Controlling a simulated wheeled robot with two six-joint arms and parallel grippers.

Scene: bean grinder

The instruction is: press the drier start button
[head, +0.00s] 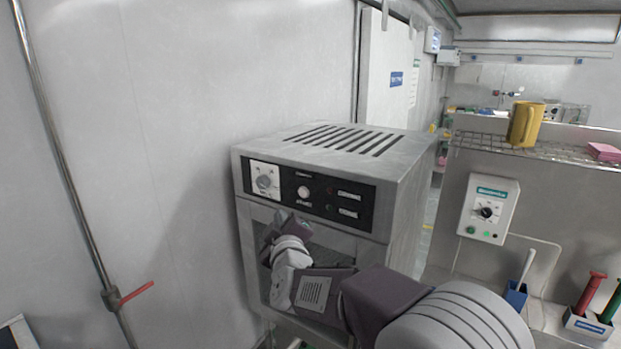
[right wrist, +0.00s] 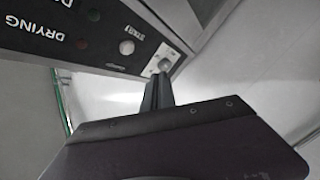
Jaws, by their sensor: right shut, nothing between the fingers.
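The drier (head: 400,195) is a grey metal box with a slotted top, standing against the wall. Its black front panel (head: 345,215) carries a white round start button (head: 303,192), with a dial (head: 265,181) on a white plate to its left. My right gripper (head: 272,230) is in front of the drier, below the panel, its fingertips hard to make out in the head view. In the right wrist view the shut, empty fingers (right wrist: 158,80) appear just under the dial plate (right wrist: 162,62), and the start button (right wrist: 127,47) is to their left. I cannot see contact. My left gripper is out of view.
A pipe with a red valve handle (head: 136,293) runs down the left wall. At right, a bench holds a control box (head: 488,209), a blue brush holder (head: 515,296) and red- and green-handled tools. A yellow mug (head: 525,124) stands on a wire shelf.

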